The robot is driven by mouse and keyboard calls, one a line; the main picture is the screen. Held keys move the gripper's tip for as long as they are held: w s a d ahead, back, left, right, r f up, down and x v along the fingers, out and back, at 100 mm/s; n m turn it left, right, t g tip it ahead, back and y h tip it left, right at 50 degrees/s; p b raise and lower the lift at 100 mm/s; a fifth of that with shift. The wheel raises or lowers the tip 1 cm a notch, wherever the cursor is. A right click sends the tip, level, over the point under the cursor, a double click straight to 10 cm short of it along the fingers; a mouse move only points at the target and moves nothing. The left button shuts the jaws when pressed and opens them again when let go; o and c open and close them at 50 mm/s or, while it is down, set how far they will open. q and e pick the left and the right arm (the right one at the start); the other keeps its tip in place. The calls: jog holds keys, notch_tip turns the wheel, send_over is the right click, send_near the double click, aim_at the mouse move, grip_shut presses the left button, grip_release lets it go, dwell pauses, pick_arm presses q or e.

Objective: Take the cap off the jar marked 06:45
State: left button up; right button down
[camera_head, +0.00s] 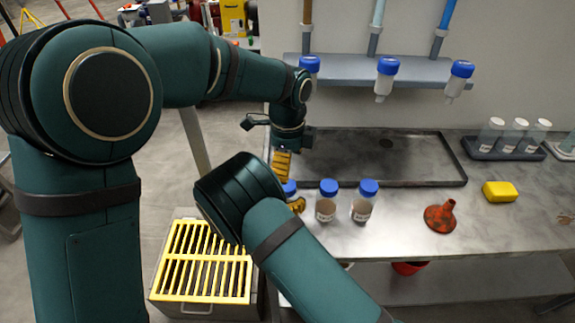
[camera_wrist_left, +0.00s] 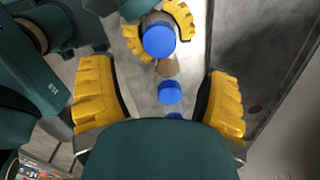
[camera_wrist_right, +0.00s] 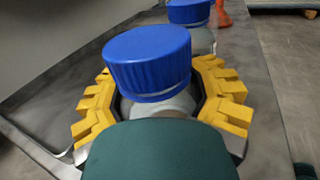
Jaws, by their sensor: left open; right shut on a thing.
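Three jars with blue caps stand in a row at the counter's front left: a left jar (camera_head: 289,187), a middle jar (camera_head: 326,207) and a right jar (camera_head: 362,208). Their labels are too small to read, so I cannot tell which is marked 06:45. My right gripper (camera_wrist_right: 165,105) is shut around the left jar's body, below its blue cap (camera_wrist_right: 148,62). The cap is on this jar. My left gripper (camera_head: 282,165) is open and empty, pointing down above the left jar; in the left wrist view the held jar's cap (camera_wrist_left: 158,40) shows beyond the fingers.
A dark tray (camera_head: 420,180) lies behind the jars. An orange funnel (camera_head: 440,216), a yellow sponge (camera_head: 499,192) and a rack of white-capped tubes (camera_head: 505,150) are to the right. Blue-capped containers (camera_head: 387,78) hang under a shelf. A yellow grate (camera_head: 203,265) is below left.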

pick_arm(q)
jog(key=shift+f+m, duration=0.1)
jog(key=shift+m, duration=0.3)
jog(key=shift+f, duration=3.9)
